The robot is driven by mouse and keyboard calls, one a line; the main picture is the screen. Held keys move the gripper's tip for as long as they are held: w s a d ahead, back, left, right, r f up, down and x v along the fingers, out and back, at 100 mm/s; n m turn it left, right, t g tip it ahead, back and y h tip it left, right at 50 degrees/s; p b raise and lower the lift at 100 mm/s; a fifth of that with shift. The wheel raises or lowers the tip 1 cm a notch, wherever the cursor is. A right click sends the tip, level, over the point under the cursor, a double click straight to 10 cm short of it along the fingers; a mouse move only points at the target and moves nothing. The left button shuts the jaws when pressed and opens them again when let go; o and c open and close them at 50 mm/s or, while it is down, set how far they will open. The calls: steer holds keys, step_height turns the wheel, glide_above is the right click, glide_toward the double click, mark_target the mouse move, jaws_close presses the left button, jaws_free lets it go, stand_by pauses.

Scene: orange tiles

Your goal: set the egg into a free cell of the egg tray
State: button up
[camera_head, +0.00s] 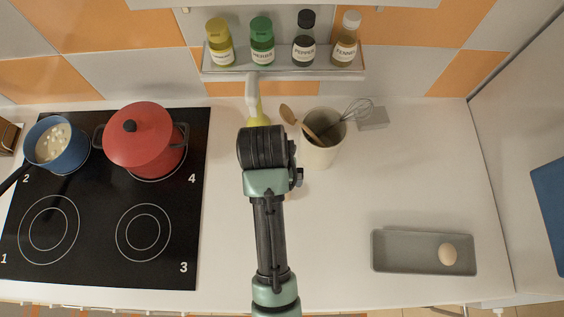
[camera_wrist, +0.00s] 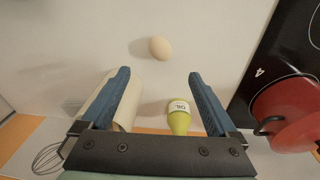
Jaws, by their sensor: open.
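A beige egg (camera_wrist: 160,48) lies on the white counter in the wrist view, just beyond my fingertips and roughly centred between them. In the head view my arm hides most or all of this egg. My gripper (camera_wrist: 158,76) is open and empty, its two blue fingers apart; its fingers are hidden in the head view. The grey egg tray (camera_head: 405,253) lies on the counter at the lower right of the head view. Another egg (camera_head: 448,254) sits in its right part. The rest of the tray looks empty; I cannot make out its cell walls.
A utensil crock (camera_head: 318,152) with a whisk and wooden spoon stands behind my arm, beside an oil bottle (camera_wrist: 178,118). A red pot (camera_head: 140,138) and blue pan (camera_head: 56,145) sit on the black hob at left. The counter between my arm and the tray is clear.

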steer(key=shift+h, duration=0.5)
steer(key=f, duration=0.5)
steer(key=w+f, duration=0.1)
steer(key=f, duration=0.1)
steer(key=shift+a+f, duration=0.1)
steer(key=shift+f, duration=0.05)
steer(key=shift+d+f+p, duration=0.2)
steer(key=shift+f+p, duration=0.25)
steer(key=shift+f, duration=0.85)
steer(key=shift+d+f+p, duration=0.15)
steer(key=shift+f+p, duration=0.3)
steer(key=shift+f, duration=0.85)
jaws_close()
steer(key=shift+r, duration=0.1)
